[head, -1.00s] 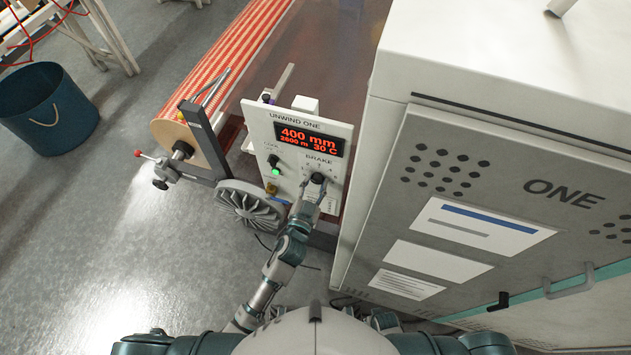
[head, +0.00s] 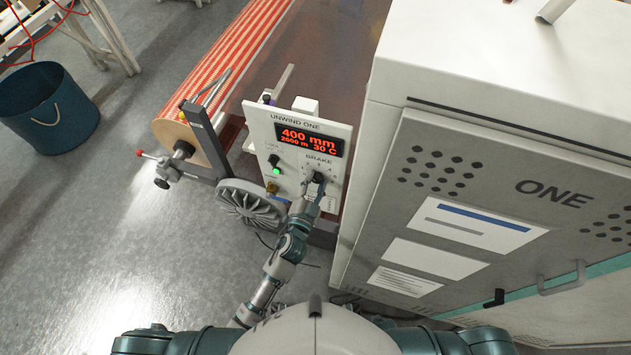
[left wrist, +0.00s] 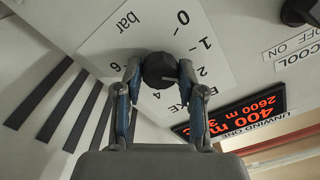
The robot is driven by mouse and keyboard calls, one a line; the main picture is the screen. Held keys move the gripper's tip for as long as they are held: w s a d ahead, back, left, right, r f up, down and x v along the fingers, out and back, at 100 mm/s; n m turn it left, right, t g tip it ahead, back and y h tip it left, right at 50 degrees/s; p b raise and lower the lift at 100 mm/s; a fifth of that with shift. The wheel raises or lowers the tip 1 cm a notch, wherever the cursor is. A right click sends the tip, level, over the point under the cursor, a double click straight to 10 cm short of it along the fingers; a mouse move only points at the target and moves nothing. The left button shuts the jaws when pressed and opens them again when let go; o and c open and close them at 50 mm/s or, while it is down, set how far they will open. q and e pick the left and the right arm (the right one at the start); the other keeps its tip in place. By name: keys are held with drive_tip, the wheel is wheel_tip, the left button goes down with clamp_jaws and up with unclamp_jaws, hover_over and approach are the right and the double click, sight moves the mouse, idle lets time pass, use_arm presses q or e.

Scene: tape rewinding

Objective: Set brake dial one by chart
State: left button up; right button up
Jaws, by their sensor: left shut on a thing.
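The brake dial (head: 318,178) is a dark round knob on the white UNWIND ONE panel (head: 262,125), below the word BRAKE. In the left wrist view the knob (left wrist: 160,70) sits on a white scale plate (left wrist: 125,45) marked "bar", with numbers from 0 to 6 around it. My left gripper (left wrist: 158,82) is shut on the knob, one finger on each side; it also shows in the head view (head: 313,187). The pointer reading is unclear. The red display (head: 308,140) reads 400 mm, 2600 m, 30 C. My right gripper is out of view.
A white cabinet (head: 480,190) marked ONE stands close on the right, with several printed sheets on its door. A striped roll (head: 215,90) lies behind the panel at left. A handwheel (head: 250,204) is left of my arm. A blue bucket (head: 50,110) stands on open floor.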

use_arm(q)
drive_tip(key=shift+s+f, duration=0.1)
drive_tip(key=shift+f, duration=0.2)
drive_tip(key=o, duration=1.1)
drive_tip(key=shift+d+r, duration=0.1)
drive_tip(key=shift+r, duration=0.05)
drive_tip(key=v, duration=1.2)
